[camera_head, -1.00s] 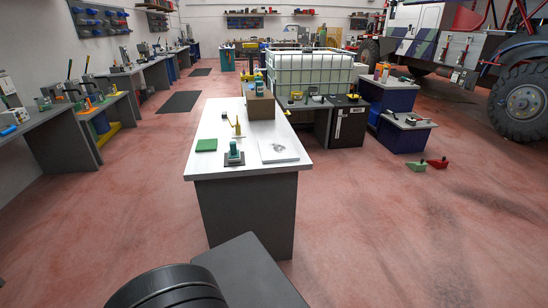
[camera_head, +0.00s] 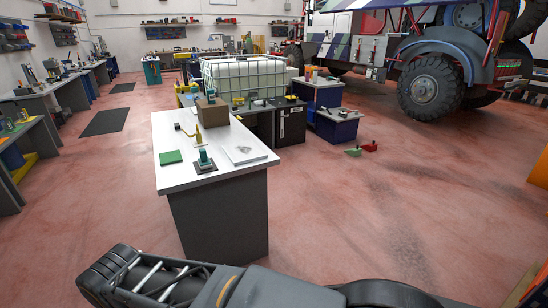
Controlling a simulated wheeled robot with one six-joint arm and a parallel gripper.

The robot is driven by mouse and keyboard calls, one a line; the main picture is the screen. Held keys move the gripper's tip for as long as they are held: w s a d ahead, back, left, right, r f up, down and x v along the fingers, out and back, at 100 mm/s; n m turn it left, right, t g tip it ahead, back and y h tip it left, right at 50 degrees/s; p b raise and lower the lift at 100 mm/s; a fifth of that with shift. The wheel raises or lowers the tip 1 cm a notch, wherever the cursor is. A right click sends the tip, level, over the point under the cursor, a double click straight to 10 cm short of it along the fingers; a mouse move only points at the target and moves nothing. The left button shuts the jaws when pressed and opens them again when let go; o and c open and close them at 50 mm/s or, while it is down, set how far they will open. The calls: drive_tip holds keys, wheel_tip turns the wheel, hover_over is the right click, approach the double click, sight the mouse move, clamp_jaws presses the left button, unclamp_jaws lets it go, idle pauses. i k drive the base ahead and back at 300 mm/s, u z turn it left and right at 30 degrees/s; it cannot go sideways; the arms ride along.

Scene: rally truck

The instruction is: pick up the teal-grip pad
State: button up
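The teal-grip pad (camera_head: 204,162) stands on the white-topped table (camera_head: 218,178), near its front edge. It has a dark grey square base and an upright teal grip. A flat green square (camera_head: 171,157) lies to its left, and a light grey plate (camera_head: 244,154) lies to its right. My arm crosses the bottom of the picture, well in front of the table and apart from the pad. No gripper fingers can be made out.
A cardboard box (camera_head: 212,111) and a yellow upright item (camera_head: 197,135) stand farther back on the table. A green item (camera_head: 353,151) and a red item (camera_head: 370,146) lie on the floor at right. Open red floor surrounds the table's front and right side.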

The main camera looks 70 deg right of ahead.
sight(204, 163)
drive_tip(key=z, duration=1.1)
drive_tip(key=i, duration=1.65)
